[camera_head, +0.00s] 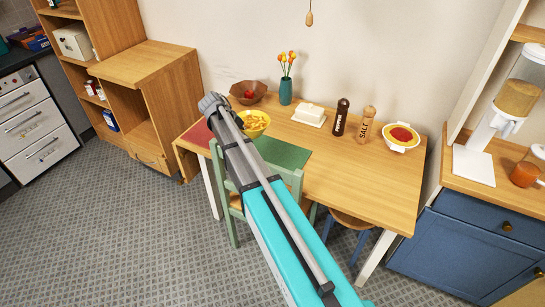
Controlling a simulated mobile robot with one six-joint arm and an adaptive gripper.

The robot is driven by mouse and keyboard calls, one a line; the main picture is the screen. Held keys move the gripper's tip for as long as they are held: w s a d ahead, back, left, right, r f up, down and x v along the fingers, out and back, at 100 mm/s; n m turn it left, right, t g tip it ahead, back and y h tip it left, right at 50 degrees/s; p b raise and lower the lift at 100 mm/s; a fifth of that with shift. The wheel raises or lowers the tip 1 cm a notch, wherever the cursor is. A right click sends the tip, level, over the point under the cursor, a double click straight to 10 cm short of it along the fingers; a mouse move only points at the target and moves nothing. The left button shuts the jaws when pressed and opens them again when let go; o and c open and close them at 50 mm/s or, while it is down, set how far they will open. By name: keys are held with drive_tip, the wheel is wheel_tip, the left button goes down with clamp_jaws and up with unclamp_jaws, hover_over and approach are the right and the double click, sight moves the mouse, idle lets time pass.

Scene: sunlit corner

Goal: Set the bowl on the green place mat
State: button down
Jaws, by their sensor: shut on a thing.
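A yellow bowl (254,125) with yellow food in it shows just right of the far end of my arm. My gripper (238,123) is at the bowl's left side, shut on it, with the fingers mostly hidden by my arm. The green place mat (285,154) lies on the wooden table, just below and right of the bowl in the picture. My arm covers part of the mat's left side. I cannot tell how high the bowl is above the table.
A red mat (196,137) lies left on the table (345,185). Behind stand a brown bowl (246,98), a teal vase (286,92), a butter dish (309,115), a pepper mill (340,118), a salt mill (366,125) and a white bowl (400,145). A green chair (297,183) stands in front.

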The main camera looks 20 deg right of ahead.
drive_tip(key=s+d+f+b, duration=0.2)
drive_tip(key=s+d, duration=1.2)
drive_tip(key=d, duration=0.3)
drive_tip(key=shift+s+d, duration=0.2)
drive_tip(key=shift+s, duration=0.2)
drive_tip(key=shift+w, duration=0.1)
drive_tip(key=w+a+f+b, duration=0.2)
drive_tip(key=w, duration=0.1)
drive_tip(key=w+a+f+b, duration=0.1)
drive_tip(key=w+f+b, duration=0.2)
drive_tip(key=w, duration=0.1)
drive_tip(key=w+a+f+b, duration=0.2)
drive_tip(key=w+f+b, duration=0.1)
drive_tip(key=shift+w+a, duration=0.25)
drive_tip(key=shift+a, duration=0.1)
drive_tip(key=shift+w+a+f+b, duration=0.3)
drive_tip(key=shift+w+f+b, duration=0.15)
drive_tip(key=shift+b, duration=0.15)
